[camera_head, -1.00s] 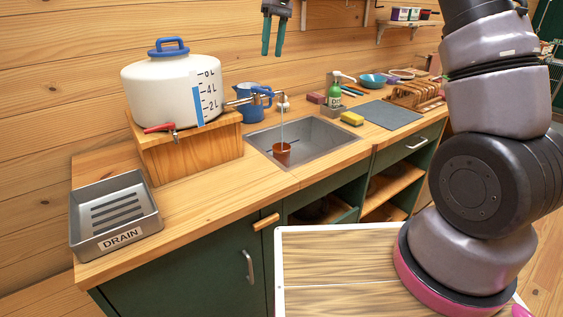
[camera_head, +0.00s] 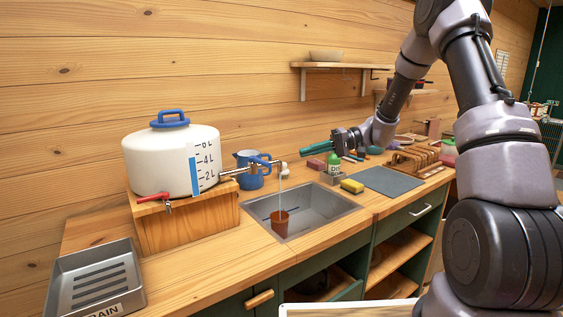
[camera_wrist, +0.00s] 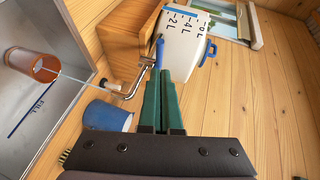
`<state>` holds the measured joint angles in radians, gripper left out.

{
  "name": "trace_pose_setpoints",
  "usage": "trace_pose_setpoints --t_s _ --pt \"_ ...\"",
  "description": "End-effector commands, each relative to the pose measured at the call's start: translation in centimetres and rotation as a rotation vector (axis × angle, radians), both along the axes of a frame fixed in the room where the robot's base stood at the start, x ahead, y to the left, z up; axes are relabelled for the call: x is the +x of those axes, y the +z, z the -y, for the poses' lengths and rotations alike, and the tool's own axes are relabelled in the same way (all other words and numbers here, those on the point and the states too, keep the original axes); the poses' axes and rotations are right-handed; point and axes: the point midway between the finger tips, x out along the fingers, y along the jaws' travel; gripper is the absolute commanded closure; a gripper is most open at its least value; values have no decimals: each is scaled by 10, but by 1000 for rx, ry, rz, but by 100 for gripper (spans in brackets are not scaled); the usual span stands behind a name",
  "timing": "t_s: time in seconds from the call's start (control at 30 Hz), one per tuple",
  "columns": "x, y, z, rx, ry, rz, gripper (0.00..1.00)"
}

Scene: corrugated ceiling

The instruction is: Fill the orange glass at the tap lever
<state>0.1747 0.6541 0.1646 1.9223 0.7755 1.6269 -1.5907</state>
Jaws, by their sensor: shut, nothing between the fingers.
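The orange glass (camera_head: 280,224) stands upright in the sink; the wrist view also shows it (camera_wrist: 45,68). A thin water stream (camera_head: 280,192) runs from the metal tap spout (camera_head: 283,167) down to the glass. The glass's water level cannot be made out. The blue tap lever (camera_head: 262,160) sits on top of the tap, beside the white tank. My gripper (camera_head: 304,152) is shut and empty, pointing left, to the right of the spout. In the wrist view, the green fingertips (camera_wrist: 158,72) lie close below the lever (camera_wrist: 159,48) in the picture; contact cannot be told.
The white tank (camera_head: 150,150) stands on a wooden block with a red-handled valve (camera_head: 153,197). A blue jug (camera_head: 247,172) stands behind the tap. A drain tray (camera_head: 65,285) is front left.

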Motion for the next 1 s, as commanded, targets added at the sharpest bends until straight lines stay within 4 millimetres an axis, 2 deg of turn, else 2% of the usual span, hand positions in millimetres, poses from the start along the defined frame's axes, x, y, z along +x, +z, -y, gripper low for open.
trace_pose_setpoints --t_s 0.03,0.1,0.27,0.43,0.77,1.0 --pt "4 -3 11 41 -65 -4 100" --pt "9 -5 20 80 -131 2 100" --pt "14 -6 21 108 -180 10 100" --pt "15 -10 -4 108 -175 10 100" --pt "21 -19 -74 106 -174 11 100" --pt "1 -25 -97 106 -177 10 100"
